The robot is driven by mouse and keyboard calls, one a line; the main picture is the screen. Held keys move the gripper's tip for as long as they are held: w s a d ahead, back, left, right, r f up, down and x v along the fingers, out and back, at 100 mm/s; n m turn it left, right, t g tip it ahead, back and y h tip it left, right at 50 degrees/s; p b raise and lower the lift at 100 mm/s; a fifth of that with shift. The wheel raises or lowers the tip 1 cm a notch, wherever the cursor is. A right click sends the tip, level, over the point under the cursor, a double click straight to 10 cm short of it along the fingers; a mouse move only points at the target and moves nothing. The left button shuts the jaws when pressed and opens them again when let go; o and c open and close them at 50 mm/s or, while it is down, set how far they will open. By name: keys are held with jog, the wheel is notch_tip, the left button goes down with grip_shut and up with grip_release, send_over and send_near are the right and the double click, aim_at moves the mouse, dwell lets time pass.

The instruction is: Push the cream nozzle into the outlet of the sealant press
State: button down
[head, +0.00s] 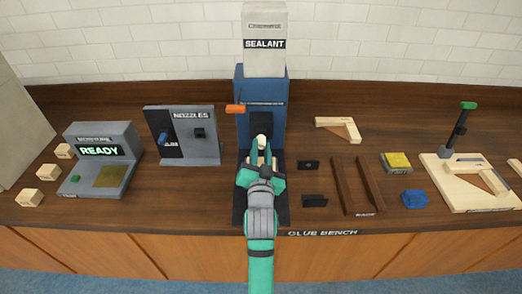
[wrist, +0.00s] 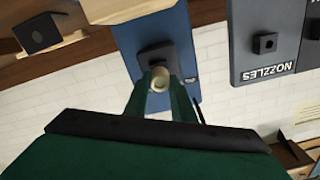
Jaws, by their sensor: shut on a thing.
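The sealant press (head: 246,88) is a tall blue column with a grey SEALANT canister on top and an orange lever at its left. Its dark outlet block (head: 267,118) is on the front; it also shows in the wrist view (wrist: 152,54). My gripper (head: 260,156) is in front of the press, its green fingers shut on the cream nozzle (head: 262,140). In the wrist view the round nozzle end (wrist: 160,77) sits between the fingertips, just before the block. The outlet opening is hidden, and I cannot tell whether nozzle and outlet touch.
The grey nozzle stand (head: 205,150), holding a blue and a dark nozzle, is left of the press. The READY station (head: 122,150) is further left. Small black blocks (head: 314,200) and brown rails (head: 345,190) lie to the right. A wooden corner piece (head: 334,124) lies behind them.

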jog(key=shift+w, duration=0.75)
jog(key=c, duration=1.4)
grip_release()
jog(key=s, duration=1)
jog(key=shift+s, duration=0.4)
